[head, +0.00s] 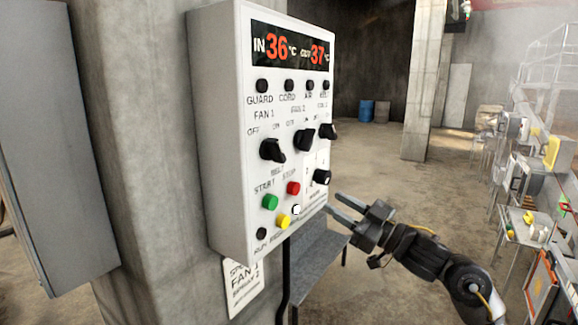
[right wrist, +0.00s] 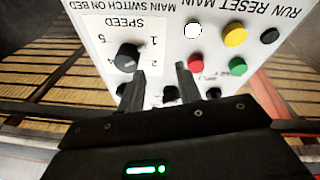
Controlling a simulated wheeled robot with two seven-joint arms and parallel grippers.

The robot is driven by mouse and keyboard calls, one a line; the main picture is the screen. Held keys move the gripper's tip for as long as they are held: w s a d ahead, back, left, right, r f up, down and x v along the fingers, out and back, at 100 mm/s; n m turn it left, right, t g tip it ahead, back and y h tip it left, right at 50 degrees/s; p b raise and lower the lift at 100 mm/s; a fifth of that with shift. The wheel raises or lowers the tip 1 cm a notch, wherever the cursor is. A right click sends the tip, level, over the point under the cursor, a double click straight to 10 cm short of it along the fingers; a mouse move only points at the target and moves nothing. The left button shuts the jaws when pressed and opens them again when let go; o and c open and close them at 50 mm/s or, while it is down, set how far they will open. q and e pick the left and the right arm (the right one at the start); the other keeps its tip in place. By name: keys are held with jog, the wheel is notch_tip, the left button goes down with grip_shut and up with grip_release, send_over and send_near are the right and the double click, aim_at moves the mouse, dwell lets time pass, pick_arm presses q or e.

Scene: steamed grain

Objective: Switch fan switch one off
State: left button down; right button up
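The white control box (head: 222,120) hangs on a concrete pillar in the head view. Its FAN 1 switch (head: 271,150) is a black rotary knob at the left of the knob row, below the labels OFF and ON. Its exact setting is hard to tell. My right gripper (head: 334,203) is right of the box's lower edge, below and right of this knob and apart from it. Its two fingers are spread with nothing held; they also show in the right wrist view (right wrist: 159,80), before the upside-down panel. My left gripper is not in view.
Other knobs (head: 304,140) sit right of FAN 1. A green button (head: 270,202), a red button (head: 293,188) and a yellow button (head: 283,222) are below. In the right wrist view, the SPEED knob (right wrist: 128,55) is near the left finger. A grey table (head: 318,262) stands below the box.

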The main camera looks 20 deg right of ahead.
aim_at(283, 153)
jog(key=s+a+r+n+g+y, duration=0.4)
jog(key=s+a+r+n, duration=0.15)
jog(key=s+r, duration=0.5)
jog(key=shift+n, duration=0.45)
jog(key=p+x, duration=0.1)
jog(key=x, duration=0.2)
jog(key=p+x, duration=0.2)
jog(key=x, duration=0.1)
jog(key=p+x, duration=0.2)
jog(key=x, duration=0.1)
jog(key=shift+s+r, duration=0.15)
jog(key=shift+r, duration=0.1)
jog(key=shift+w+a+r+t, duration=0.1)
jog(key=shift+w+a+t, duration=0.3)
jog(key=shift+w+a, duration=0.1)
grip_shut()
